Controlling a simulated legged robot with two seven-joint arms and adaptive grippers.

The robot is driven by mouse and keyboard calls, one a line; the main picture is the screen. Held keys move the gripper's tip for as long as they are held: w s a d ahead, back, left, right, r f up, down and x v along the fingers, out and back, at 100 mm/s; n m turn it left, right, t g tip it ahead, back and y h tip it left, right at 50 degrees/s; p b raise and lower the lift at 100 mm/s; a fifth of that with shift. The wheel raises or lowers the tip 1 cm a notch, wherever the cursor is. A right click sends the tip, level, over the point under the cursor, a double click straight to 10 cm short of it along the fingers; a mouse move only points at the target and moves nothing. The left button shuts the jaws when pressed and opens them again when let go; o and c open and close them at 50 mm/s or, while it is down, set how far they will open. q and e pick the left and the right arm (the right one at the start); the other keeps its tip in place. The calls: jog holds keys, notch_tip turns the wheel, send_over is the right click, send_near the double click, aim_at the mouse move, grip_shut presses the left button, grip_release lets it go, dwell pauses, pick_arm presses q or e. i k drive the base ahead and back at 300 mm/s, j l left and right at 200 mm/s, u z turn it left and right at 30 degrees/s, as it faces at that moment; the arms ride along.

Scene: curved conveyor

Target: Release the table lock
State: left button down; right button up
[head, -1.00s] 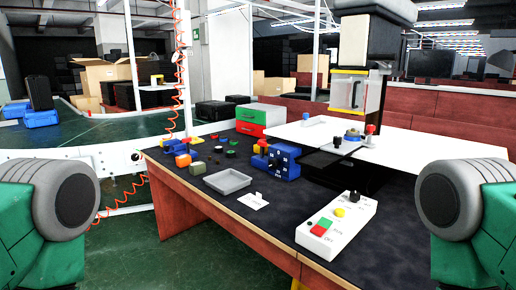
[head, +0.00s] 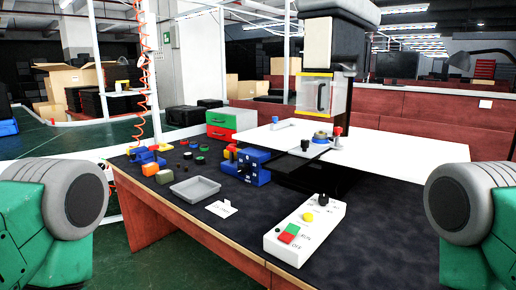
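A drill press-like machine (head: 328,95) with a clear guard stands at the back of the dark workbench (head: 365,225). A small red-topped knob (head: 337,132) stands beside the blue part, and a dark knob (head: 305,146) sits at the plate's front edge. I cannot tell which of these is the table lock. Green and grey parts of my two arms show at the left and right edges; both grippers are out of the picture.
A white control box (head: 305,230) with red, green and yellow buttons lies at the bench front. A grey tray (head: 195,189), a blue box with dials (head: 252,167) and several small coloured parts are left of it. Red and green cases (head: 232,122) stand behind. The bench's right front is clear.

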aim_at(231, 149)
jog(key=i+j+z, duration=0.1)
jog(key=j+z, duration=0.15)
jog(key=z, duration=0.2)
jog(key=j+z, duration=0.25)
jog(key=z, duration=0.2)
jog(key=j+z, duration=0.3)
jog(key=z, duration=0.2)
jog(key=j+z, duration=0.3)
jog(key=z, duration=0.15)
jog(key=k+j+z, duration=0.1)
jog(key=j, duration=0.3)
jog(key=k+j, duration=0.2)
jog(key=j, duration=0.2)
jog(key=k+j+z, duration=0.15)
jog(key=j, duration=0.2)
jog(key=k+j, duration=0.2)
jog(key=j, duration=0.2)
jog(key=k+j+z, duration=0.15)
jog(key=j, duration=0.2)
